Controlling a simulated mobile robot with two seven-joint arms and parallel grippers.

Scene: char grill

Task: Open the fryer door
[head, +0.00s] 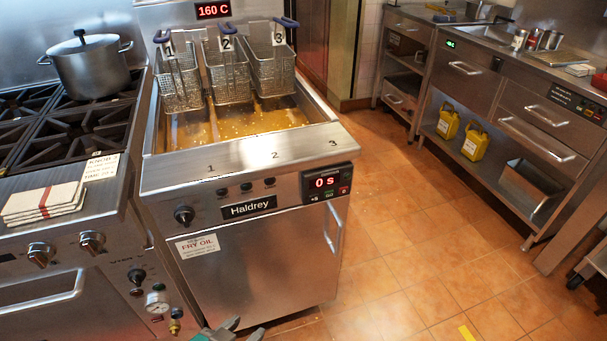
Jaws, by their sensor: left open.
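The fryer (245,217) stands in the middle of the head view, a steel cabinet with oil and hanging baskets on top. Its door (262,265) is the flat steel front panel and looks closed. The door's vertical bar handle (334,228) is at the panel's right edge. My left gripper (238,329) shows at the bottom edge, in front of the door's lower part, low and left of the handle. It is open and apart from the handle, and most of it is cut off by the frame. My right gripper is not in view.
A stove with a pot (88,65) stands left of the fryer, with knobs and a gauge (157,303) near the door's left side. A steel counter (500,85) with drawers is at the right. The tiled floor (400,240) between is clear.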

